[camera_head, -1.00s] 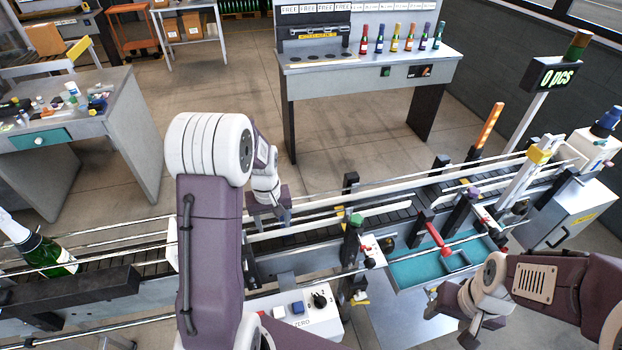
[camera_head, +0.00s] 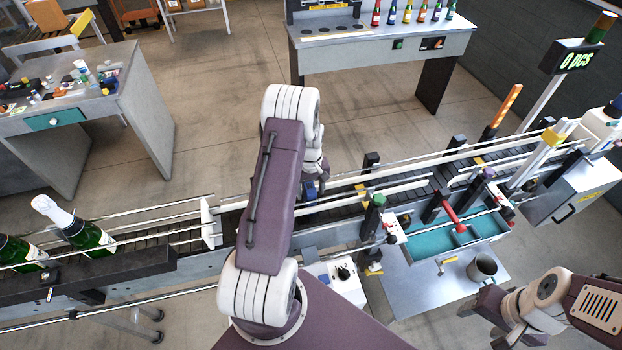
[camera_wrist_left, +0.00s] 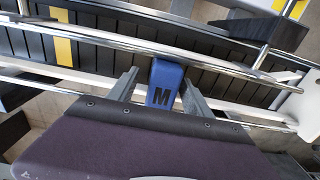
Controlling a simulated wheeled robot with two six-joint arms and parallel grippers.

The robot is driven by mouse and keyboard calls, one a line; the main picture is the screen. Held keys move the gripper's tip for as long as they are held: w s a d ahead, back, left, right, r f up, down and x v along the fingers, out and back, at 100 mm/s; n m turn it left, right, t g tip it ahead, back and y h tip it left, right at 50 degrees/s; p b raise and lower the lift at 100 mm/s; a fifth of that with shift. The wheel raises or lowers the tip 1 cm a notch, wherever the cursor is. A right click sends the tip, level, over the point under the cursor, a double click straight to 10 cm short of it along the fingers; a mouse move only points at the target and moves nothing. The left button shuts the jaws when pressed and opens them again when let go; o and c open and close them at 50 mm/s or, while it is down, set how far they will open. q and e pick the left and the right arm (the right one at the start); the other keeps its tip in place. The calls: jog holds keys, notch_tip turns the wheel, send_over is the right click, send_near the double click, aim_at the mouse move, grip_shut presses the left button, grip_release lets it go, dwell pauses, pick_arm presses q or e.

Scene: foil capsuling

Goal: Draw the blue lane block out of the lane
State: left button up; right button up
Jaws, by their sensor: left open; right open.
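The blue lane block (camera_wrist_left: 165,84), marked with an M, sits in the conveyor lane (camera_wrist_left: 225,82) by the chrome guide rail. In the head view a small blue part of the block (camera_head: 309,189) shows beside my left arm. My left gripper (camera_wrist_left: 162,76) is open, with one finger on each side of the block; whether they touch it I cannot tell. In the head view that gripper (camera_head: 313,190) is mostly hidden by its own arm. My right gripper (camera_head: 493,312) is open and empty at the lower right, away from the conveyor.
Green bottles (camera_head: 85,232) stand in the lane at the left, behind a white gate plate (camera_head: 210,224). Guide rails run along the lane.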

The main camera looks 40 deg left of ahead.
pick_arm(q)
jog(key=f, duration=0.2)
jog(key=f+p, duration=0.1)
jog(key=shift+a+f, duration=0.3)
jog(key=shift+f, duration=0.15)
jog(key=shift+d, duration=0.2)
pick_arm(e)
jog(key=shift+a+r, duration=0.1)
jog(key=shift+r, duration=0.7)
pick_arm(q)
grip_shut()
jog(key=shift+w+a+r+p, duration=0.1)
jog(key=shift+r+p, duration=0.45)
jog(key=shift+r, duration=0.3)
notch_tip(320, 180, up, 2)
jog(key=shift+p, duration=0.65)
jog(key=shift+r+p, duration=3.25)
jog(key=shift+r, duration=1.45)
pick_arm(e)
notch_tip(320, 180, up, 9)
